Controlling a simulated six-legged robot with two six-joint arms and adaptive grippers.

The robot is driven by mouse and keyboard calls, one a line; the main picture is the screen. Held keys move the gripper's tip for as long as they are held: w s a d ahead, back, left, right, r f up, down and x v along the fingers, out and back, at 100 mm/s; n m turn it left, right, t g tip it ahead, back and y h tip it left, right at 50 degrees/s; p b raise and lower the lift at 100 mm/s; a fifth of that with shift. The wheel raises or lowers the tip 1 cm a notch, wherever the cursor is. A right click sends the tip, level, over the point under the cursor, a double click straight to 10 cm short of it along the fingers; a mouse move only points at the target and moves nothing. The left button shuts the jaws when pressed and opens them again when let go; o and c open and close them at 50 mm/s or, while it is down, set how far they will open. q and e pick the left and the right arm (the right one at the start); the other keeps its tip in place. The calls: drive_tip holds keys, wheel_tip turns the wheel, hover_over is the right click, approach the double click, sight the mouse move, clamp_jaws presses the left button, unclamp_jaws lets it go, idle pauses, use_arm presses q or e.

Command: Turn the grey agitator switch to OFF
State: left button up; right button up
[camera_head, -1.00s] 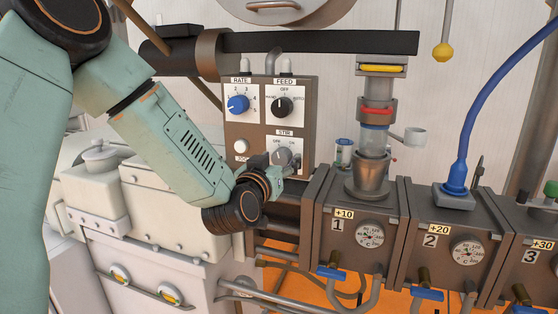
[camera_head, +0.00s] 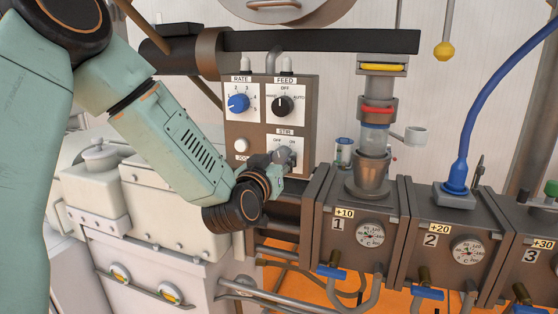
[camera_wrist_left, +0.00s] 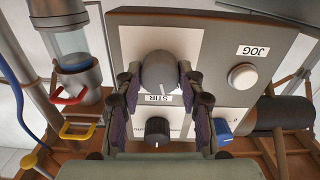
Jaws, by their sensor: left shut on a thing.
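The grey agitator switch, a round knob (camera_wrist_left: 158,70) above a STIR label in the left wrist view, sits on the white plate of the control box. My left gripper (camera_wrist_left: 157,78) is shut on this knob, with one finger on each side of it. In the head view the left gripper (camera_head: 284,160) is at the lower right of the box, under the STIR label (camera_head: 285,131) and the OFF and ON marks, and hides most of the knob. I cannot tell exactly where the knob points. My right gripper is not in view.
The control box (camera_head: 257,131) also carries a blue RATE knob (camera_head: 238,104), a black FEED knob (camera_head: 283,105) and a white JOG button (camera_head: 241,146). Heater block 1 (camera_head: 320,255) with a glass column stands close to the right of the gripper. A dark horizontal barrel (camera_head: 330,42) runs above.

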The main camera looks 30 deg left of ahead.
use_arm(q)
drive_tip(key=shift+n+b, duration=0.7)
drive_tip(key=shift+n, duration=0.9)
drive_tip(key=o, duration=1.2)
drive_tip(key=v, duration=0.7)
drive_tip(key=shift+s+d, duration=0.1)
drive_tip(key=shift+s, duration=0.15)
